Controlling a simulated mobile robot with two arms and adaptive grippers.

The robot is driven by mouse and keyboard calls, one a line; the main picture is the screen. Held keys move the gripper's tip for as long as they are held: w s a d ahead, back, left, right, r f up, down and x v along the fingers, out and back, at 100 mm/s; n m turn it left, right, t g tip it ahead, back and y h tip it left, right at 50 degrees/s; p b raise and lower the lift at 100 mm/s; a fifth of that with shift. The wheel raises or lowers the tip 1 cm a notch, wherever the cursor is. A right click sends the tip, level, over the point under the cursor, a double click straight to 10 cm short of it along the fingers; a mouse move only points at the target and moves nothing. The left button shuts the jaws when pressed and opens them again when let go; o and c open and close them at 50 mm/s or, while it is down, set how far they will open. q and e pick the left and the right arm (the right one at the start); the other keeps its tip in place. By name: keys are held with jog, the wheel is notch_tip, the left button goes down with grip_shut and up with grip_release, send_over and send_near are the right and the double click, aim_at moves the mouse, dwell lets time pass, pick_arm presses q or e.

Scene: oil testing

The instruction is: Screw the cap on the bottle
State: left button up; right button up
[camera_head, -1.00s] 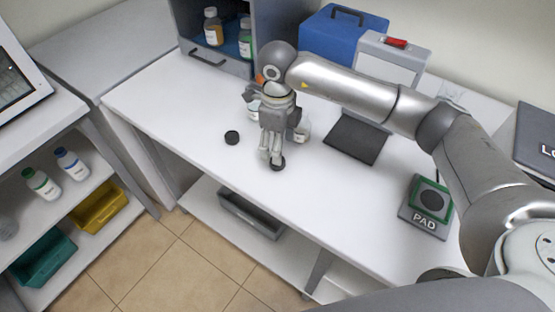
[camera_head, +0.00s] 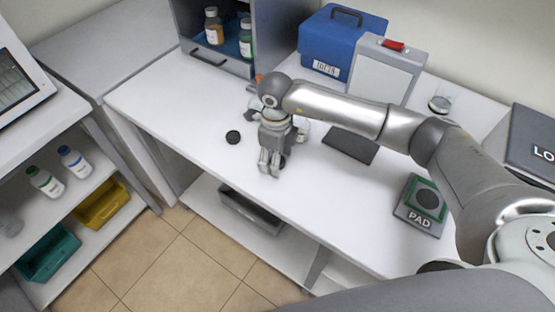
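My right gripper (camera_head: 270,169) points down over the white table, near its front edge. Its fingers look close together, and whether they are open or shut is unclear. One black cap (camera_head: 233,137) lies on the table to the left of the gripper. Another dark cap (camera_head: 283,161) shows just behind and right of the fingers, partly hidden by them. A bottle (camera_head: 303,131) stands behind the gripper, mostly hidden. Another container (camera_head: 252,104) behind the wrist is also largely covered. My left gripper is not in view.
A dark flat plate (camera_head: 350,146) lies right of the gripper, with a pad device (camera_head: 421,204) further right. A blue case (camera_head: 340,50) and a grey case (camera_head: 385,72) stand at the back. A cabinet (camera_head: 217,62) holds bottles. The table's left end is clear.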

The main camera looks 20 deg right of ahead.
jog(key=c, duration=0.6)
jog(key=shift+c, duration=0.2)
jog(key=shift+r, duration=0.15)
jog(key=shift+r, duration=0.3)
notch_tip(320, 180, up, 2)
jog(key=shift+r+b, duration=0.1)
jog(key=shift+b, duration=0.3)
jog(key=s+a+r+b, duration=0.5)
jog(key=s+a+r, duration=0.4)
jog(key=s+r, duration=0.1)
jog(key=shift+s, duration=0.35)
